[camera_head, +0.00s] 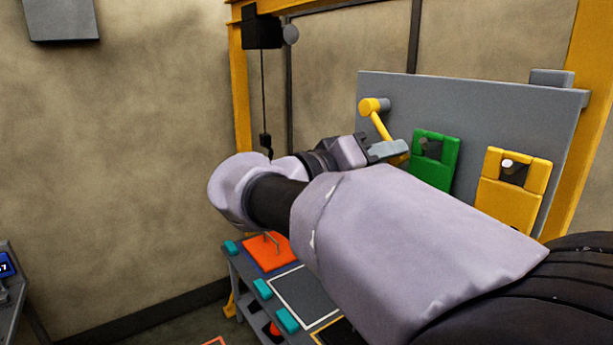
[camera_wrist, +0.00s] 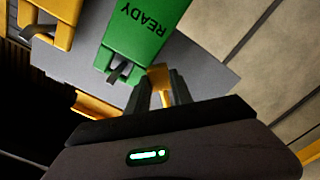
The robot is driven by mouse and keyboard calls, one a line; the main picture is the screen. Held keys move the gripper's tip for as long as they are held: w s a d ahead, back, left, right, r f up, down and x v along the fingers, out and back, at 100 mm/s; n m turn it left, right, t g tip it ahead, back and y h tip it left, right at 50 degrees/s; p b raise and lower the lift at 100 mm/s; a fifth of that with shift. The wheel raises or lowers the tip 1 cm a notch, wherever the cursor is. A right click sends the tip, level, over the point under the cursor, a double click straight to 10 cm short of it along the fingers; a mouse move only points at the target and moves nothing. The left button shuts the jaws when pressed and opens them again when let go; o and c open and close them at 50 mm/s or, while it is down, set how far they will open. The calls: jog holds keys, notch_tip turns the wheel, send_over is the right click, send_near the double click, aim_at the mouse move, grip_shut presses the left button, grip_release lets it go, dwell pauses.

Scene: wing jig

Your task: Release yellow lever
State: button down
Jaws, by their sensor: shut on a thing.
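The yellow lever (camera_head: 379,124) hangs from a round yellow pivot at the upper left of the grey board, slanting down to the right. My gripper (camera_head: 398,149) reaches it from the left and is shut on its lower part. In the wrist view, the lever (camera_wrist: 160,75) stands between the two dark fingers of my gripper (camera_wrist: 162,92). The fingers hide part of the lever.
A green plate (camera_head: 433,160), marked READY in the wrist view, is close right of my gripper. A yellow plate (camera_head: 512,190) is farther right on the grey board (camera_head: 470,105). A table with an orange pad (camera_head: 268,252) is below. A hook (camera_head: 267,145) hangs left.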

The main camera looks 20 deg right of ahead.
jog(key=shift+w+a+f+m+b, duration=0.2)
jog(key=shift+w+f+m+b, duration=0.3)
jog(key=shift+m+b, duration=0.55)
jog(key=c, duration=1.1)
grip_release()
jog(key=shift+w, duration=0.1)
jog(key=v, duration=1.7)
jog(key=shift+a+r, duration=0.1)
jog(key=shift+a, duration=0.1)
jog(key=shift+b, duration=0.3)
